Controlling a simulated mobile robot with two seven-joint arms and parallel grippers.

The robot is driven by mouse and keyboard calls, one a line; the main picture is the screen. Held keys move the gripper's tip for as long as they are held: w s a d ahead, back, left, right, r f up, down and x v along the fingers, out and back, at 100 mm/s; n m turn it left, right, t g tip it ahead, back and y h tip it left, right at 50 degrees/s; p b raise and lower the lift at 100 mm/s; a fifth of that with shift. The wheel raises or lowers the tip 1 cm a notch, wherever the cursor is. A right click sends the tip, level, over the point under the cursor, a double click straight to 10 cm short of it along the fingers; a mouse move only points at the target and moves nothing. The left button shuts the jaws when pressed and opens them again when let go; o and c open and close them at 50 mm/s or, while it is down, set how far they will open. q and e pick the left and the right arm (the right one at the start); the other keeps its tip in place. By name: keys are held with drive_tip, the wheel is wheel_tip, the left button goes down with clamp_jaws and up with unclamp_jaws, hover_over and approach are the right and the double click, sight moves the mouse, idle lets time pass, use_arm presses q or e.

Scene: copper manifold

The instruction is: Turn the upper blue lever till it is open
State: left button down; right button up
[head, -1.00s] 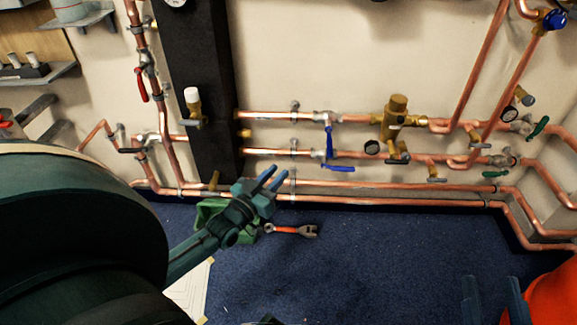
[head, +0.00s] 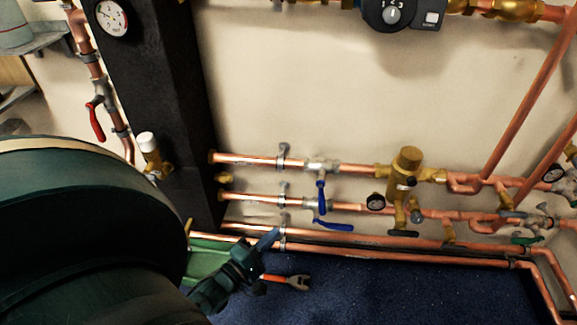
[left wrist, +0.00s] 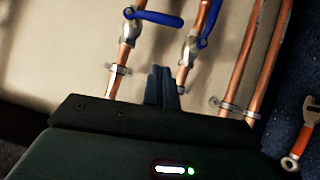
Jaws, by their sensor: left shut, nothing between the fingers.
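The upper blue lever (head: 321,196) hangs down, across its copper pipe, from the upper valve (head: 320,165). In the left wrist view the upper lever (left wrist: 160,18) is near the top. The lower blue lever (head: 334,226) lies roughly along its own pipe; it also shows in the left wrist view (left wrist: 209,22). My left gripper (head: 270,240) is below and left of both levers, in front of the lowest pipes, touching neither. Its fingers (left wrist: 163,84) are together and empty. My right gripper is out of view.
A black column (head: 165,90) is to the left. A red-handled wrench (head: 285,281) and part of a green container (head: 203,260) are at floor level.

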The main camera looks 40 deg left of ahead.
use_arm(q)
drive_tip(key=b, duration=0.2)
approach(322, 200)
drive_tip(key=w+a+f, duration=0.3)
drive_tip(key=w+a, duration=0.1)
drive_tip(key=shift+w+d+r+b, duration=0.15)
drive_tip(key=shift+w+d+b, duration=0.25)
drive_tip(key=shift+w+d, duration=0.95)
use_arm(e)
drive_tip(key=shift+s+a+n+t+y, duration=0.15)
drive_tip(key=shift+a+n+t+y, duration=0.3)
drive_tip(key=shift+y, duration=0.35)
use_arm(q)
drive_tip(key=shift+a, duration=0.1)
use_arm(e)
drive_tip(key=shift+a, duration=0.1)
use_arm(q)
drive_tip(key=shift+w+n+b, duration=0.15)
drive_tip(key=shift+n+b, duration=0.15)
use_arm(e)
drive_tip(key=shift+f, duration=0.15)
